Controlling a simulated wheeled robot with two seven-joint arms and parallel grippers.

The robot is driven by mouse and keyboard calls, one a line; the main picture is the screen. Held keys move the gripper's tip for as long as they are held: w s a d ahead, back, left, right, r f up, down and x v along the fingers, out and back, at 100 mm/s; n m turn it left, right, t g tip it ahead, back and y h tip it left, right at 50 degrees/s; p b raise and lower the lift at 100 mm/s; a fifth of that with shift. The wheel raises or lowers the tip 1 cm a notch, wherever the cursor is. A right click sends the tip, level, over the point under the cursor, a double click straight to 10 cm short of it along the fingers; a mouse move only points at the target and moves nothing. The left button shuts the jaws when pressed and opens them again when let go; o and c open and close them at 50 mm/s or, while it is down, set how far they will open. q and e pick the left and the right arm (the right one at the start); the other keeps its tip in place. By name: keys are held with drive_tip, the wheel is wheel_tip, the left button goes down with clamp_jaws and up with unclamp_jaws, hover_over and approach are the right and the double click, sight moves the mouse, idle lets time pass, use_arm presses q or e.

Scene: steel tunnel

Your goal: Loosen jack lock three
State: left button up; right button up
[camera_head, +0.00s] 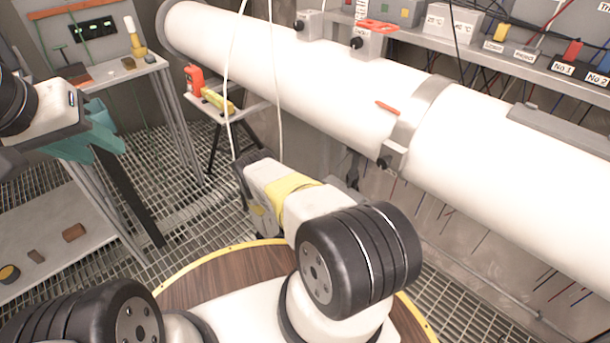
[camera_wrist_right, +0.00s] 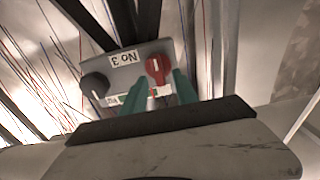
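In the right wrist view a grey box marked "No 3" (camera_wrist_right: 125,57), seen upside down, carries a red knob (camera_wrist_right: 158,68) and a black knob (camera_wrist_right: 95,86). A small label strip with white and green lies by the red knob. The green fingers of my right gripper (camera_wrist_right: 160,80) point at the box, one on each side of the red knob. I cannot tell whether they press on it. In the head view my right gripper is hidden. My left gripper (camera_head: 108,132), with teal fingers, hangs empty at the left; its finger gap is unclear.
A large white pipe (camera_head: 290,60) runs across the head view, with a grey collar and a red handle (camera_head: 387,108). Shelves stand at the left, and a small stand holds a red-and-yellow tool (camera_head: 215,98). Cables hang near the pipe. Grating floor (camera_head: 180,220) is open between them.

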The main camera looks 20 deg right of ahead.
drive_tip(key=shift+w+d, duration=0.25)
drive_tip(key=shift+d, duration=0.4)
clamp_jaws()
drive_tip(key=shift+n, duration=0.4)
drive_tip(key=n, duration=0.6)
drive_tip(key=f+n, duration=0.1)
drive_tip(key=n, duration=0.4)
drive_tip(key=w+n, duration=0.1)
drive_tip(key=n, duration=0.5)
drive_tip(key=shift+a+f+n, duration=0.15)
drive_tip(key=shift+a+n, duration=0.1)
drive_tip(key=shift+n, duration=0.05)
